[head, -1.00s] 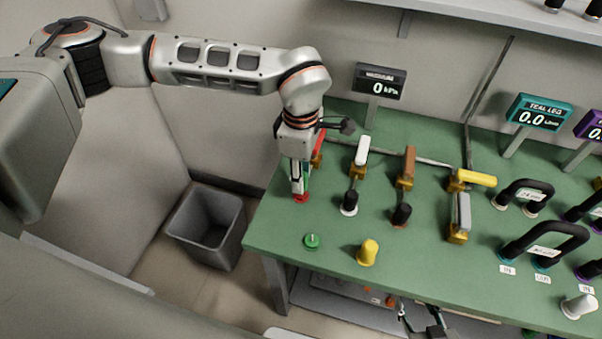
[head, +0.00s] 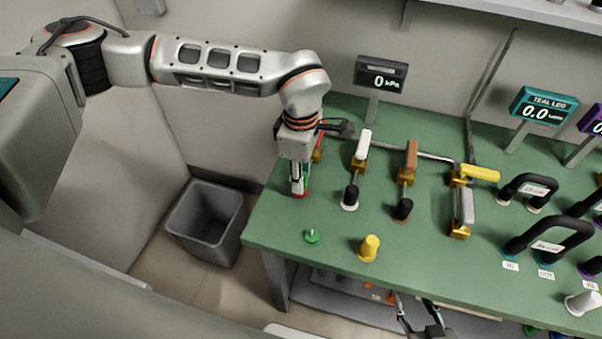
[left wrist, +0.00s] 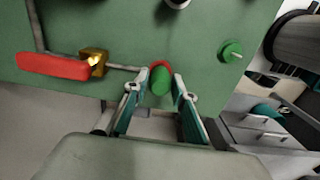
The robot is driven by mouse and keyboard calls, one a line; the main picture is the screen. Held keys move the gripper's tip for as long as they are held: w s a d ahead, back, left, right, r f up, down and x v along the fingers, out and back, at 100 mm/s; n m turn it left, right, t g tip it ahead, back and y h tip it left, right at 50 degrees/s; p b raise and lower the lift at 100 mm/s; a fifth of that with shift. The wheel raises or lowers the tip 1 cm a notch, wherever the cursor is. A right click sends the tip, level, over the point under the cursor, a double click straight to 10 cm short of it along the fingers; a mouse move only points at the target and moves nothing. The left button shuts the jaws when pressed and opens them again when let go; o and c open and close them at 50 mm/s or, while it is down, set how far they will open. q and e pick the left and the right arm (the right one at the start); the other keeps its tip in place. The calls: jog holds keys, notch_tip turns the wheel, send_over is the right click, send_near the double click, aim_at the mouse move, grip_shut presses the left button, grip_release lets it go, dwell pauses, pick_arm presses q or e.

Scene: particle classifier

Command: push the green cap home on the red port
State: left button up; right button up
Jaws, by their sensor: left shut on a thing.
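The green cap (left wrist: 160,84) is between the two fingertips of my left gripper (left wrist: 161,88), which is shut on it. The red port (left wrist: 160,66) shows as a red ring at the far end of the cap, and as a red base under the fingers in the head view (head: 300,194). The cap is lined up with the port and at or against it; I cannot tell how deep it sits. In the head view my left gripper (head: 298,178) points down and mostly hides the cap. My right gripper (head: 420,311) is low, in front of the bench edge, fingers apart and empty.
A round green piece with a small pin (head: 312,236) and a yellow cap (head: 369,248) stand near the bench front. A red-handled valve (left wrist: 55,65) is close to my left gripper. Black-topped ports (head: 350,196) stand to the right. A grey bin (head: 206,222) is on the floor.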

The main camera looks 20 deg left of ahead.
pick_arm(q)
jog(key=shift+f, duration=0.2)
jog(key=o, duration=1.1)
jog(key=shift+c, duration=0.2)
jog(key=shift+r, duration=0.15)
notch_tip(320, 180, up, 12)
